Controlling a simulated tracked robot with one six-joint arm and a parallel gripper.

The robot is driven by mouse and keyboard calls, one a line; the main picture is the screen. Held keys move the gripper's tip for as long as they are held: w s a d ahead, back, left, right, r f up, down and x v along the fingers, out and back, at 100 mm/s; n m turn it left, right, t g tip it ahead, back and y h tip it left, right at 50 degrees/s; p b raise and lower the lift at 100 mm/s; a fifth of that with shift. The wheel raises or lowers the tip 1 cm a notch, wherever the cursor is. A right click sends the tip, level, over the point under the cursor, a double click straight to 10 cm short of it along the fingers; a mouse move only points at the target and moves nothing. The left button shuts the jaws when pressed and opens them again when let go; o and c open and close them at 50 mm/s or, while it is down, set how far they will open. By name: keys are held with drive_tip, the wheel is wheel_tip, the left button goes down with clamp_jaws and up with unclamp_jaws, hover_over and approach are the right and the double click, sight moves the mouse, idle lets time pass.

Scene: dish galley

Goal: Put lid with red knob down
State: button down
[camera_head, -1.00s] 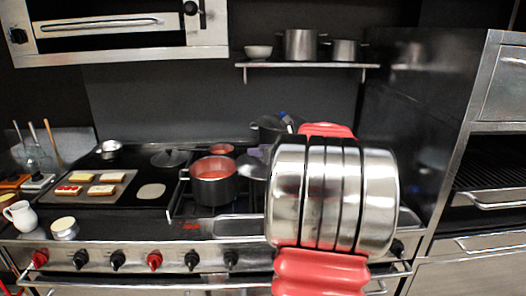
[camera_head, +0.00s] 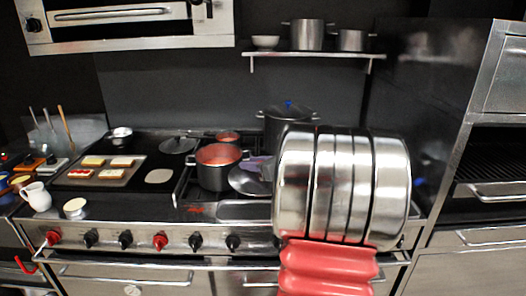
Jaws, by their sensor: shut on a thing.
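A dark round lid (camera_head: 240,182) is low over the hob, just right of the pot of red sauce (camera_head: 214,175). It looks nearly level. Whether it touches the hob cannot be told. My gripper (camera_head: 262,165) is a small greyish shape above the lid's right part, mostly hidden by my large silver and red arm. It is shut on the lid. The knob and the lid's right side are hidden, so the knob's colour does not show.
A tall pot with a blue-knobbed lid (camera_head: 288,106) stands behind. Another dark lid (camera_head: 178,146) lies at the back left of the sauce pot. A second red-filled pot (camera_head: 228,138) stands behind it. A tray of toasts (camera_head: 70,180) is at left.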

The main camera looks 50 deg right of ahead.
drive_tip(key=w+a+f+n+g+y, duration=0.2)
drive_tip(key=a+f+n+y, duration=0.2)
drive_tip(key=a+f, duration=0.5)
drive_tip(key=w+a+f+n+g+y, duration=0.2)
drive_tip(key=a+f, duration=0.8)
drive_tip(key=a, duration=0.9)
drive_tip(key=w+a+f+n+g+y, duration=0.1)
drive_tip(key=w+a+f+n+y, duration=0.1)
drive_tip(key=a+f+n+y, duration=0.3)
drive_tip(key=a+f+y, duration=0.1)
drive_tip(key=a+f, duration=0.3)
drive_tip(key=a, duration=0.5)
drive_tip(key=shift+a+f+n+g, duration=0.15)
drive_tip(key=shift+a+n+g, duration=0.15)
drive_tip(key=shift+a+g, duration=0.1)
drive_tip(key=shift+d, duration=0.1)
